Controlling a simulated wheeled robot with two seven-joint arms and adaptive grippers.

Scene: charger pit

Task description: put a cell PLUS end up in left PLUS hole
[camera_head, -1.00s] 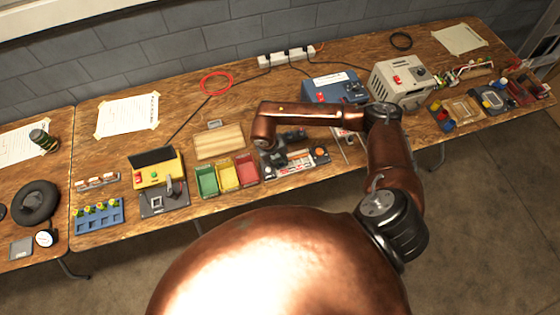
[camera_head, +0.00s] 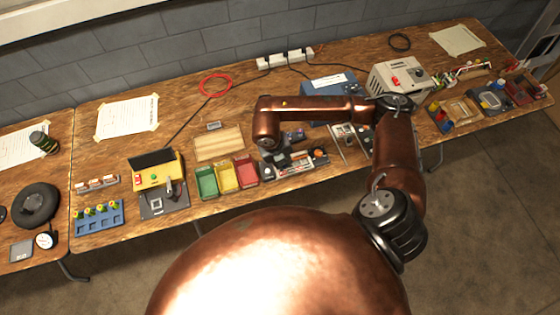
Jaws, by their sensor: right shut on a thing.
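The charger (camera_head: 302,167) is a pale panel with dark slots and an orange round part at its right end, on the table in the middle of the head view. My right gripper (camera_head: 277,164) is dark and low over the charger's left part, hiding its left holes. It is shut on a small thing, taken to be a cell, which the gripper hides. Whether that thing is in a hole or above it, and which end is up, I cannot tell. My left gripper is not in view.
Green (camera_head: 207,182), yellow (camera_head: 228,176) and red (camera_head: 246,170) bins stand left of the charger. A yellow device (camera_head: 155,172) and a blue rack (camera_head: 99,217) stand further left. A blue box (camera_head: 330,85) and a grey box (camera_head: 400,76) stand behind my right arm.

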